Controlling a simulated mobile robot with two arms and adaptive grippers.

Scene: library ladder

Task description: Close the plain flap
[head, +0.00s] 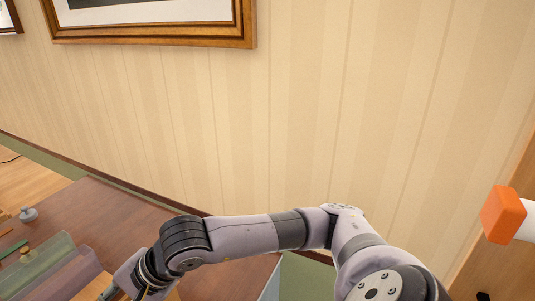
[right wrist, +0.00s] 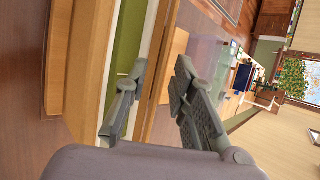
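I cannot pick out the plain flap with certainty. In the right wrist view a long wooden panel edge (right wrist: 167,80) runs between the fingers of my right gripper (right wrist: 158,108), beside a pale frame around a green surface (right wrist: 127,45). The fingers are apart, and I see nothing pinched between them; whether one touches the wood is unclear. In the head view my right arm reaches across to the lower left, and its gripper is mostly cut off at the bottom edge. My left gripper is in neither view.
A brown table (head: 110,215) at lower left bears a green and mauve box-like thing (head: 50,270) and a small grey object (head: 28,214). A striped wall (head: 300,110) with a framed picture (head: 150,42) stands behind. An orange-ended object (head: 503,213) is at right.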

